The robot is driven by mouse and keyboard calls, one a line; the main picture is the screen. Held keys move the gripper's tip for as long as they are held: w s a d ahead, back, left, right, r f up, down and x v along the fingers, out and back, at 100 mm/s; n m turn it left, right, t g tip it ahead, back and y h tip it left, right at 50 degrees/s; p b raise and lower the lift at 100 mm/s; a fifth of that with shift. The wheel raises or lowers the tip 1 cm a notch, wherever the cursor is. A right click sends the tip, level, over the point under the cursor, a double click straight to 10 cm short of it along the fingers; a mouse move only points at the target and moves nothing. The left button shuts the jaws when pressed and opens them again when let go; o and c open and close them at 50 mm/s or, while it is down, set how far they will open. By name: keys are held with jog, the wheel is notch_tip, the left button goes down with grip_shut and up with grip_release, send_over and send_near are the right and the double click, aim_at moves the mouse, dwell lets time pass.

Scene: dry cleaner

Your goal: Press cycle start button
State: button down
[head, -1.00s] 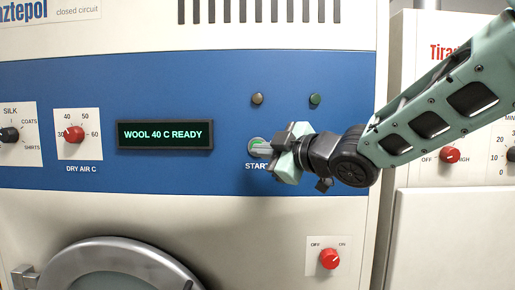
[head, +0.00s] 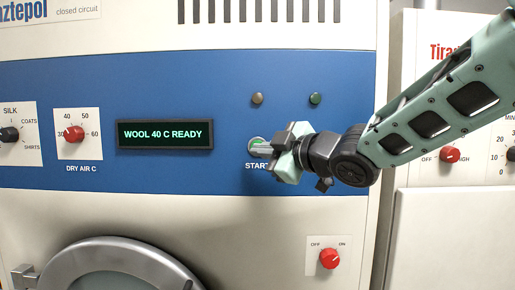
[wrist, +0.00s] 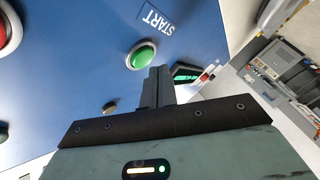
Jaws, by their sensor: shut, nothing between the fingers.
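The cycle start button is a green round button in a pale ring on the blue panel, with a START label. In the head view the button (head: 257,142) is partly hidden behind my fingers. In the wrist view the green button (wrist: 142,56) shows whole, just beyond the fingertips. My gripper (head: 258,150) is shut and empty, its fingers pointing at the panel close by the button. It also shows in the wrist view (wrist: 157,75). I cannot tell whether the tips touch the button. The display (head: 166,134) reads WOOL 40 C READY.
Two unlit round lamps (head: 315,99) sit above the button. A red dry-air knob (head: 74,133) is to the left, and a red OFF/ON knob (head: 329,258) is below right. In the wrist view a red button (wrist: 8,30) lies near the left edge. The round door (head: 120,268) is below.

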jog(key=shift+w, duration=0.1)
dwell(0.5)
jog(key=shift+w, duration=0.35)
